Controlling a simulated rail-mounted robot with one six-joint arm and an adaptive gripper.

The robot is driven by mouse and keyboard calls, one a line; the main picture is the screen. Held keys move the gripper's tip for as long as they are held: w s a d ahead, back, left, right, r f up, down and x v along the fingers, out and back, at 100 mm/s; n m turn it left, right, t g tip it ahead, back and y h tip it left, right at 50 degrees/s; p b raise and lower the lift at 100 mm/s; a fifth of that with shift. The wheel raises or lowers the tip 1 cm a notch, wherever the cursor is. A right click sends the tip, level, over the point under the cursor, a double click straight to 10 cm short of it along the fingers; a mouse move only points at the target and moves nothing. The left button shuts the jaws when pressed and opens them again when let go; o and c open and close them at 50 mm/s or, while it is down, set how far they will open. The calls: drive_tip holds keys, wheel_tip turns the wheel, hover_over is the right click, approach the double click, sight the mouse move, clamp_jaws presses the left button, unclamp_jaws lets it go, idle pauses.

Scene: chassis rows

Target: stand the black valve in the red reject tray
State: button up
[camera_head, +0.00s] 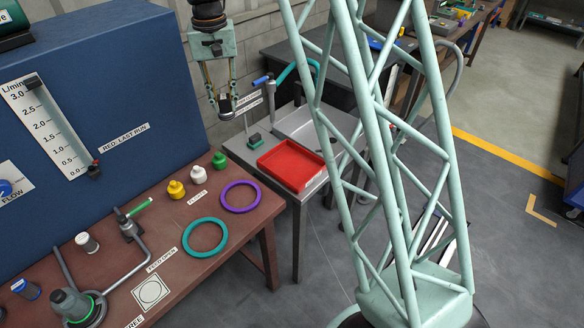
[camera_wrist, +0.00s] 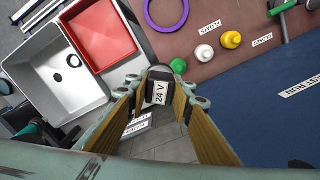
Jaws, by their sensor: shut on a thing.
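My gripper (camera_head: 224,108) hangs at the upper left of the head view, beyond the brown bench's far end. It is shut on a small black block-like thing, which I take for the black valve (camera_head: 224,103). In the wrist view the black valve (camera_wrist: 160,74) sits between the finger pads and bears a white "24 V" label; its lower part is partly hidden by the fingers. The red reject tray (camera_head: 291,165) lies to the right of and below my gripper in the head view, on a grey stand. In the wrist view the tray (camera_wrist: 102,35) is at the upper left and looks empty.
The brown bench (camera_head: 215,240) holds a purple ring (camera_head: 241,196), a teal ring (camera_head: 205,236) and small yellow, white and green plugs. A blue panel (camera_head: 110,80) stands at left.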

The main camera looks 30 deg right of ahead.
drive_tip(key=s+d+f+n, duration=0.3)
drive_tip(key=s+f, duration=0.5)
drive_tip(key=s, duration=0.4)
drive_tip(key=s+d+f+n, duration=0.4)
drive_tip(key=s+d+f, duration=0.2)
drive_tip(key=s, duration=0.7)
wheel_tip(320, 180, down, 3)
drive_tip(key=shift+d+r, duration=0.1)
drive_tip(key=shift+d, duration=0.2)
drive_tip(key=shift+w, duration=0.1)
approach(292, 167)
drive_tip(key=shift+s+a, duration=0.3)
drive_tip(key=shift+s, duration=0.1)
drive_tip(key=shift+w+d, duration=0.25)
drive_tip(key=shift+w, duration=0.15)
drive_tip(key=shift+f+b, duration=0.3)
drive_tip(key=shift+f, duration=1.55)
drive_tip(key=shift+f, duration=0.1)
